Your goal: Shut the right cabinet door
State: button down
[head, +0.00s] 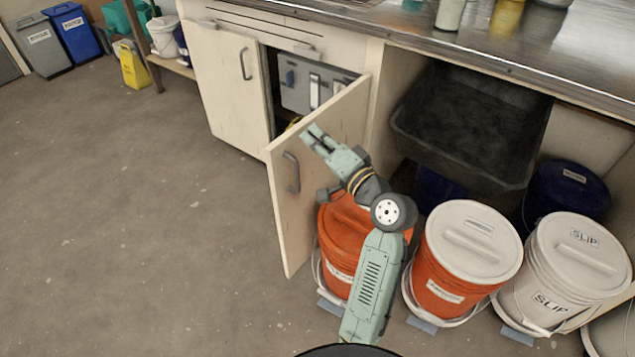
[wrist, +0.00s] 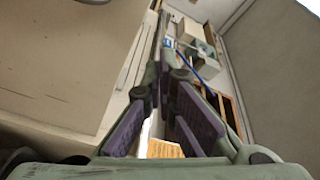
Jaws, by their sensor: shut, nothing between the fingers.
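The right cabinet door (head: 335,125) is cream and stands swung open, out from the cabinet under the counter. Its face with the grey bar handle (head: 291,172) shows, with the handle near its free edge. My gripper (head: 312,135) is shut and empty. In the head view it overlaps the door's upper part, just below the top edge and above the handle; I cannot tell whether it touches. In the wrist view the fingers (wrist: 163,60) come together between pale panels. The cabinet opening (head: 272,90) partly shows behind the door.
The left cabinet door (head: 225,80) is closed. Orange bucket (head: 345,240), white-lidded orange bucket (head: 450,270) and white slip bucket (head: 570,270) stand right of the door. A dark sink basin (head: 470,125) hangs under the counter (head: 480,45).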

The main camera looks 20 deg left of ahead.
jog(key=s+d+f+m+g, duration=0.1)
jog(key=s+d+f+m, duration=0.4)
jog(key=d+f, duration=0.7)
jog(key=w+a+p, duration=0.2)
jog(key=w+a, duration=0.2)
jog(key=a, duration=0.7)
jog(key=shift+w+a+r, duration=0.15)
jog(key=shift+a+r, duration=0.1)
jog(key=shift+a, duration=0.15)
jog(key=shift+p, duration=0.3)
